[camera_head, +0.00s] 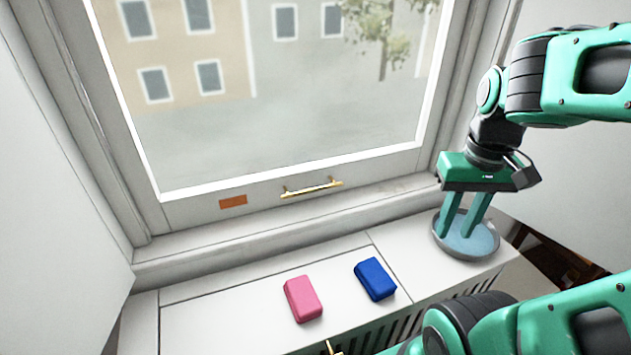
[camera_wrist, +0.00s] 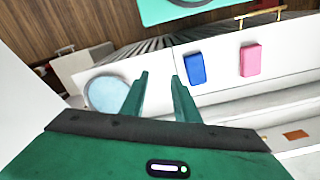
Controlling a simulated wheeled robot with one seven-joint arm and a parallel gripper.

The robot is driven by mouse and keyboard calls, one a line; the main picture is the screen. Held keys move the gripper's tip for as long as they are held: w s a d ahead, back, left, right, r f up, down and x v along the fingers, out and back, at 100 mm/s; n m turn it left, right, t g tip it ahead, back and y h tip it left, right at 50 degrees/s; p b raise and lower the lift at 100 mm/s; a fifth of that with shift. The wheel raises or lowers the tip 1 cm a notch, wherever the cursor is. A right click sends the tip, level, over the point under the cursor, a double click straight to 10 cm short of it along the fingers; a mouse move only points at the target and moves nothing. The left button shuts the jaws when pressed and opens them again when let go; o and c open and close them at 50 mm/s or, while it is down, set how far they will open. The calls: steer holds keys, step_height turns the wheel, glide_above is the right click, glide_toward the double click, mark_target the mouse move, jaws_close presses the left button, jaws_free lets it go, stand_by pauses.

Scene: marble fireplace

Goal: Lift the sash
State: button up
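The window sash (camera_head: 390,162) is a pale frame around a large pane, and its bottom rail sits down at the sill. A brass bar handle (camera_head: 312,188) is fixed on the bottom rail, left of my gripper. An orange label (camera_head: 233,202) is on the rail left of the handle; it also shows in the wrist view (camera_wrist: 296,134). My gripper (camera_head: 462,232) points down over a round dish at the right end of the ledge, away from the handle. Its fingers (camera_wrist: 159,76) are apart with nothing between them. Whether the fingertips touch the dish is unclear.
The round dish (camera_head: 437,243) has a pale blue inside. A blue block (camera_head: 375,279) and a pink block (camera_head: 303,299) lie on the white ledge (camera_head: 220,315) below the window. Slatted vents run along its front. The ledge's left part is clear.

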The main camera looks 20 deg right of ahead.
steer(key=w+a+r+n, duration=0.1)
steer(key=w+r+n, duration=0.1)
steer(key=w+n, duration=0.4)
steer(key=n+t, duration=0.2)
steer(key=n, duration=1.5)
glide_toward(317, 188)
steer(key=f, duration=0.2)
steer(key=w+f, duration=0.1)
steer(key=f, duration=0.4)
steer(key=shift+w+f, duration=0.15)
steer(key=shift+w, duration=0.15)
steer(key=shift+c, duration=0.7)
